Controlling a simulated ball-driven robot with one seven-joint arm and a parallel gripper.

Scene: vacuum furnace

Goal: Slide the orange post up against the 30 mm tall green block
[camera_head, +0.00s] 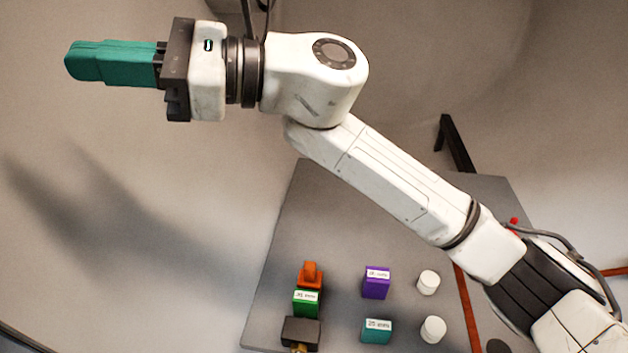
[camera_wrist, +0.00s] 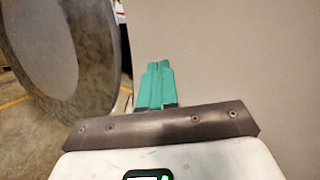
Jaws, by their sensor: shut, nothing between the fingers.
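The orange post (camera_head: 310,279) stands on the grey table, with a narrow upright part on a wider base. A green block (camera_head: 305,308) with a white label stands just in front of it; the label is too small to read surely. The post's base and the block look very close, and I cannot tell whether they touch. My gripper (camera_head: 70,63) has teal fingers and is shut and empty, held out far to the left of the table and well away from both. Its shut fingers also show in the wrist view (camera_wrist: 155,85).
A dark block (camera_head: 301,331) with a brass part stands in front of the green block. A purple block (camera_head: 376,286), a teal block (camera_head: 376,333) and two white cylinders (camera_head: 428,283) (camera_head: 433,329) stand to the right. The table's far part (camera_head: 340,215) is clear.

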